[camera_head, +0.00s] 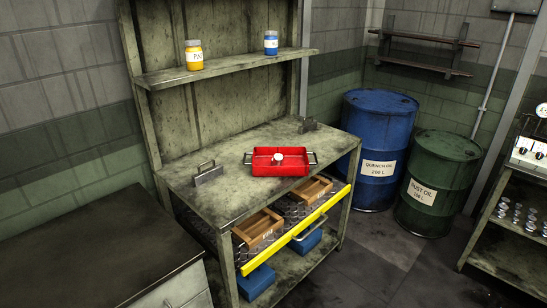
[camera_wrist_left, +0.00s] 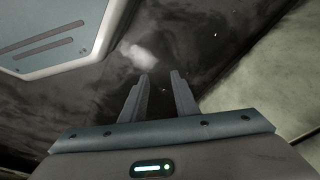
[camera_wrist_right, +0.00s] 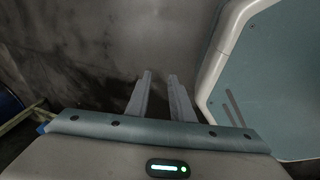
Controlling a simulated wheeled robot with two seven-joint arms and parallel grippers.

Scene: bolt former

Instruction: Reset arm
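Neither arm shows in the head view. My left gripper (camera_wrist_left: 160,82) shows in the left wrist view with its two fingers apart and nothing between them, over dark floor. My right gripper (camera_wrist_right: 160,82) shows in the right wrist view with its fingers apart and empty, also over dark floor. A red tray (camera_head: 262,168) with side handles stands on the workbench (camera_head: 235,195) in the head view. A round pale object (camera_head: 278,158) sits in the tray.
The yellow-fronted drawer (camera_head: 300,228) under the bench is pulled out and holds wooden boxes (camera_head: 257,229). A yellow jar (camera_head: 194,55) and a blue jar (camera_head: 271,43) stand on the shelf. Blue (camera_head: 378,140) and green (camera_head: 436,180) drums stand to the right.

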